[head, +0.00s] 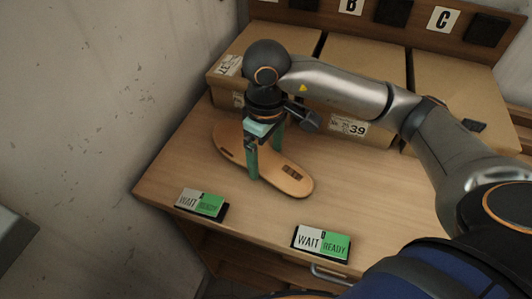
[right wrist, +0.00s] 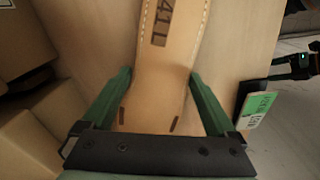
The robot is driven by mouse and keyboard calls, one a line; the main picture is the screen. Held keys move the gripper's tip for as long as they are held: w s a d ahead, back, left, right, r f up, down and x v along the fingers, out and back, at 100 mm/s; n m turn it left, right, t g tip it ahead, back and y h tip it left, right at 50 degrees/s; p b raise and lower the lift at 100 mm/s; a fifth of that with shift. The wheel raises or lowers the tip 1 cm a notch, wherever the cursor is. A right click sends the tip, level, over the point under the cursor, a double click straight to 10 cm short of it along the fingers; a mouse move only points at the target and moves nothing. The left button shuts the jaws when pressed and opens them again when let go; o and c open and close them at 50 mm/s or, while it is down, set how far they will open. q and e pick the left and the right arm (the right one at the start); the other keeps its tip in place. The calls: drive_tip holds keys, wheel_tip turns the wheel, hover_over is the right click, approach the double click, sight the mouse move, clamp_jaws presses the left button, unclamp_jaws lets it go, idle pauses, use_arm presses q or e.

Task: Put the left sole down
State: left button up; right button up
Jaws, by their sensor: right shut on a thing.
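The tan left sole (head: 292,182) lies flat, on or just above the wooden bench top, running from upper left to lower right in the head view. My right gripper (head: 266,164) points down over its middle, with one green finger at each long edge, shut on it. In the right wrist view the sole (right wrist: 168,75) runs between the two fingers and shows stitching and a dark mark reading "41 L". I cannot tell whether its underside touches the wood.
The wooden bench (head: 180,160) has free room left and right of the sole. Two WAIT/READY signs (head: 202,203) (head: 321,243) stand along its front edge. Cardboard boxes (head: 345,75) line the back, below a board lettered B and C. A bare wall (head: 90,110) is at left.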

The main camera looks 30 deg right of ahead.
sight(266, 160)
drive_tip(key=shift+f+b, duration=0.3)
drive_tip(key=shift+b, duration=0.05)
drive_tip(key=o, duration=1.3)
drive_tip(key=shift+r+p, duration=0.5)
drive_tip(key=shift+p, duration=0.15)
wheel_tip(266, 160, up, 12)
drive_tip(key=shift+r+p, duration=0.2)
drive_tip(key=shift+p, duration=0.45)
